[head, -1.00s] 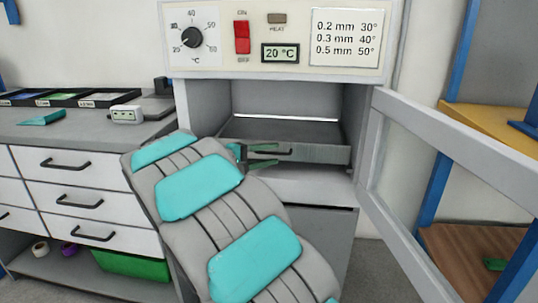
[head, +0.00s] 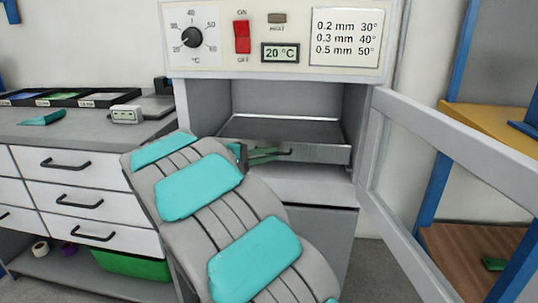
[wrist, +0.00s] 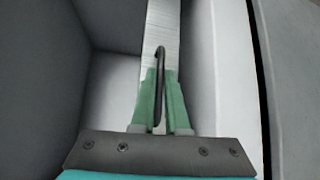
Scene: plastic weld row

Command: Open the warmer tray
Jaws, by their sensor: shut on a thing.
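The warmer tray (head: 322,154) is a shallow grey metal tray in the warmer's open compartment, its front wall near the opening. A dark bar handle (head: 289,152) is on that front wall. My gripper (head: 272,154), with green fingers, reaches in from the left and is shut on the handle. In the wrist view, the handle (wrist: 158,58) runs between the two fingers (wrist: 161,74), beside the tray's pale metal front (wrist: 164,18). My arm hides the left part of the tray front.
The warmer's door (head: 455,145) stands open on the right, its frame slanting toward me. The control panel above has a red switch (head: 242,37) and a display (head: 280,53) reading 20 °C. A counter with drawers (head: 85,190) is on the left.

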